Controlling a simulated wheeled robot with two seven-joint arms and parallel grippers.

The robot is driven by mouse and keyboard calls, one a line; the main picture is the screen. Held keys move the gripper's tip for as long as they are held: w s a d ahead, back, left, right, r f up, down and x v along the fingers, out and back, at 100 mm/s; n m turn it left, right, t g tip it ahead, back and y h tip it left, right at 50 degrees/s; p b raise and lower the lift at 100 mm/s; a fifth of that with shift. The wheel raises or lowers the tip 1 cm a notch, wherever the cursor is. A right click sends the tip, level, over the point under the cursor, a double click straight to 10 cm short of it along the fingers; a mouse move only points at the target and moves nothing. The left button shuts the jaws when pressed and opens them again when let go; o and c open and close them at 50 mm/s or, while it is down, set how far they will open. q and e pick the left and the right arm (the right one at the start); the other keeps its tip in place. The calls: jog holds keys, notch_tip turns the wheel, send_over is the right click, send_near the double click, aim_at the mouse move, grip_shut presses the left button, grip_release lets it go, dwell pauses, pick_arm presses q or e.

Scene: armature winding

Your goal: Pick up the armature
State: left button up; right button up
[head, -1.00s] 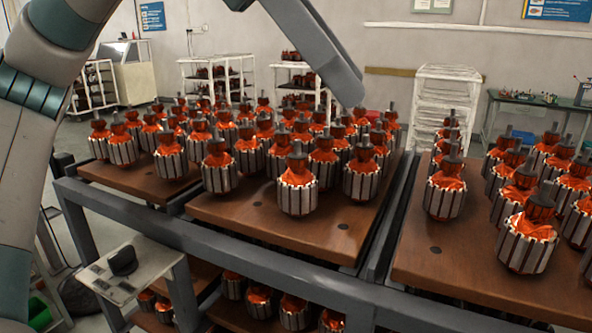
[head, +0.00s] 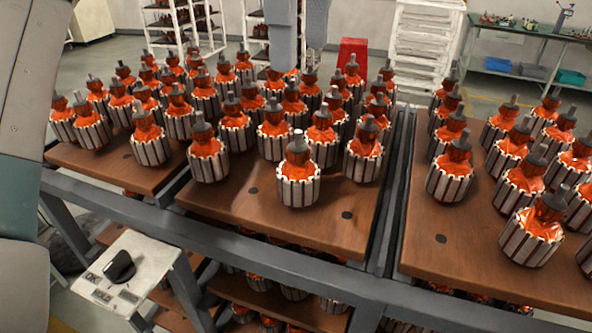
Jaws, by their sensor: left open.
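Many armatures with orange windings, grey slotted cores and upright shafts stand on brown boards. The front middle armature (head: 298,178) stands upright on the middle board (head: 265,222), near its front. Others stand close to it, such as one at its left (head: 208,158) and one at its right (head: 363,158). My left gripper (head: 300,62) comes down from the top of the view, fingers pointing down and apart, above the armatures behind the front one. It holds nothing. My right gripper is not in the view.
A right board (head: 440,262) with more armatures lies beyond a dark frame rail. More armatures fill the shelf below. White racks (head: 428,50) and a green table (head: 520,38) stand behind.

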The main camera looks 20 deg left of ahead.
aim_at(299, 131)
pick_arm(q)
notch_tip(299, 131, down, 12)
jog(key=shift+w+a+f+p, duration=0.15)
jog(key=shift+f+p, duration=0.05)
jog(key=shift+p, duration=0.4)
dwell(0.4)
jog(key=shift+f+p, duration=0.5)
jog(key=shift+p, duration=0.1)
notch_tip(299, 131, down, 3)
jog(key=shift+f+p, duration=0.1)
jog(key=shift+p, duration=0.65)
jog(key=shift+f, duration=0.5)
